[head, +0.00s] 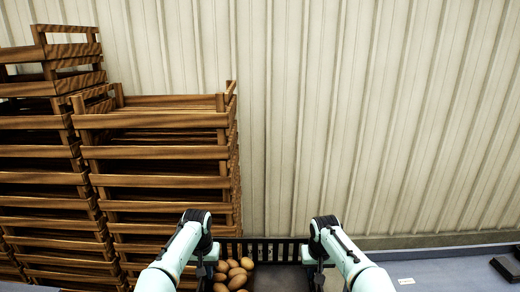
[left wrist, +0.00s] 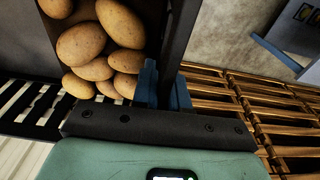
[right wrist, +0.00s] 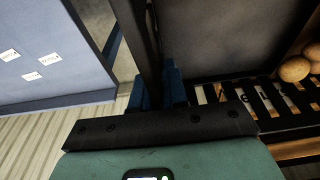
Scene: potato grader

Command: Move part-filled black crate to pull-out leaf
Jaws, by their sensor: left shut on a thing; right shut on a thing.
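The black crate (head: 278,243) is at the bottom centre of the head view, between my two grippers. Several brown potatoes (head: 233,273) lie in its left part; its dark floor is bare on the right. My left gripper (head: 208,268) is shut on the crate's left wall, and the left wrist view shows its blue fingers (left wrist: 162,88) around the rim beside the potatoes. My right gripper (head: 317,270) is shut on the right wall, its blue fingers (right wrist: 158,90) around the rim in the right wrist view. The crate's near side is cut off. I cannot identify the pull-out leaf.
Tall stacks of wooden crates (head: 155,152) stand at the left, close beside my left arm. A ribbed pale wall (head: 350,110) is behind. A blue-grey surface (head: 450,274) with a white label and a dark block (head: 505,268) lies at the right.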

